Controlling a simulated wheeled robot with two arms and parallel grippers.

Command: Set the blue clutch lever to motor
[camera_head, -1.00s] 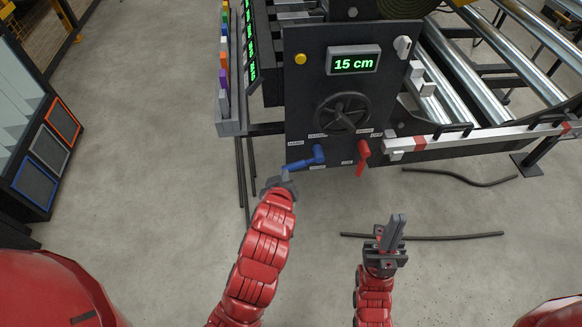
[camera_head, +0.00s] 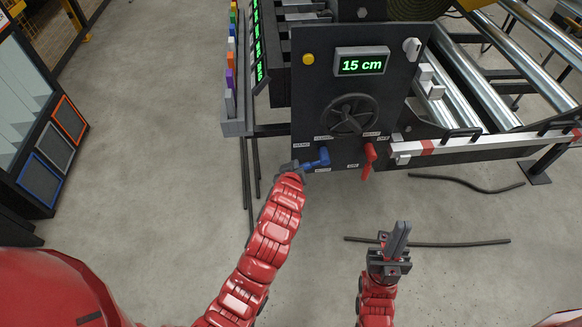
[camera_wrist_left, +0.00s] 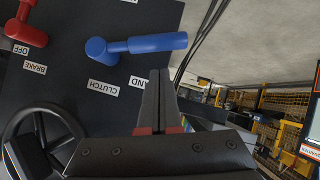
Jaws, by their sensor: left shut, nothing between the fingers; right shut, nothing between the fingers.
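The blue clutch lever (camera_head: 318,160) sits low on the left of the dark panel, its handle pointing left in the head view. In the left wrist view the blue lever (camera_wrist_left: 150,44) points right, above the CLUTCH label (camera_wrist_left: 103,87) and a partly hidden label reading "AND". My left gripper (camera_head: 294,167) is shut and empty at the handle's free end; whether it touches cannot be told. In the left wrist view its fingertips (camera_wrist_left: 160,74) are just below the handle. My right gripper (camera_head: 400,232) is shut and empty, low in front of the panel.
A red brake lever (camera_head: 369,160) hangs to the right of the blue one, with a handwheel (camera_head: 352,115) above them. A display (camera_head: 361,62) reads 15 cm. A white bar with red bands (camera_head: 480,142) extends right. Dark rods lie on the floor. Open floor is in front.

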